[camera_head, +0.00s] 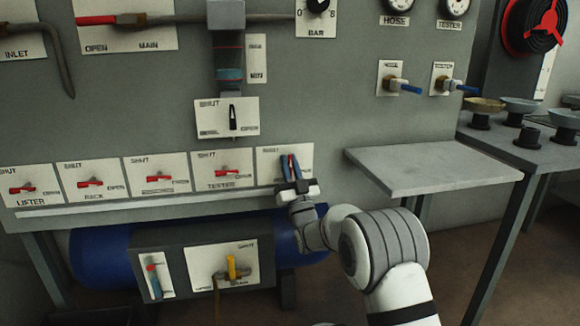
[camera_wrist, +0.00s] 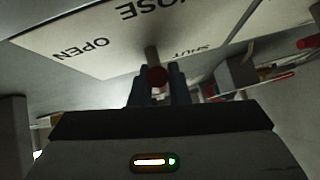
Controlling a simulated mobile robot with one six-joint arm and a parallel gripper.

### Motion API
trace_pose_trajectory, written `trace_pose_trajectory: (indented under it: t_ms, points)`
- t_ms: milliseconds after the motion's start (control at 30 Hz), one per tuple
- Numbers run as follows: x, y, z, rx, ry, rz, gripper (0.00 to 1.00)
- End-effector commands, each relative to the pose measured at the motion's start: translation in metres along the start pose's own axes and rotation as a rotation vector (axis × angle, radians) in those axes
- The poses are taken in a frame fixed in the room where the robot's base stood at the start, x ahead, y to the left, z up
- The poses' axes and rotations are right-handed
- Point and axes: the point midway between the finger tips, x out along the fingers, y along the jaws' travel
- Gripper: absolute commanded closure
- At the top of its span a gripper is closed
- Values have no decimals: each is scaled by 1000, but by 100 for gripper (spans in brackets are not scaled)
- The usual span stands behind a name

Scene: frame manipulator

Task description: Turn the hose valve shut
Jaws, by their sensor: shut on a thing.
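The hose valve's white plate (camera_head: 267,162) is the rightmost of the lower row on the grey panel, largely covered by my gripper (camera_head: 290,168). In the wrist view the plate (camera_wrist: 105,25) reads HOSE, with OPEN to the left and SHUT to the right. The valve handle (camera_wrist: 157,78) shows its dark red end and grey shaft between my gripper's dark fingers (camera_wrist: 158,85). My gripper is shut on the handle, whose end faces the wrist camera. In the head view the handle is hidden behind the fingers, so its exact angle is hard to tell.
The tester valve (camera_head: 223,171) with a red handle sits left of the hose plate. A grey shelf (camera_head: 430,168) juts out to the right of my arm. A blue tank (camera_head: 105,255) and a lower valve plate (camera_head: 222,265) are below. Hose and tester gauges are above right.

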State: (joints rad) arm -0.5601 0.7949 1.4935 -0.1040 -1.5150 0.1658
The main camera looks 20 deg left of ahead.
Motion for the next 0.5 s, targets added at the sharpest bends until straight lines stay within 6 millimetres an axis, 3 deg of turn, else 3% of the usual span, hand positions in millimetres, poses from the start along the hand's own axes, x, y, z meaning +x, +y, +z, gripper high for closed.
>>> trace_pose_trajectory:
  t_ms: [500]
  points:
    - [2, 1, -2, -41, -7, -36, 100]
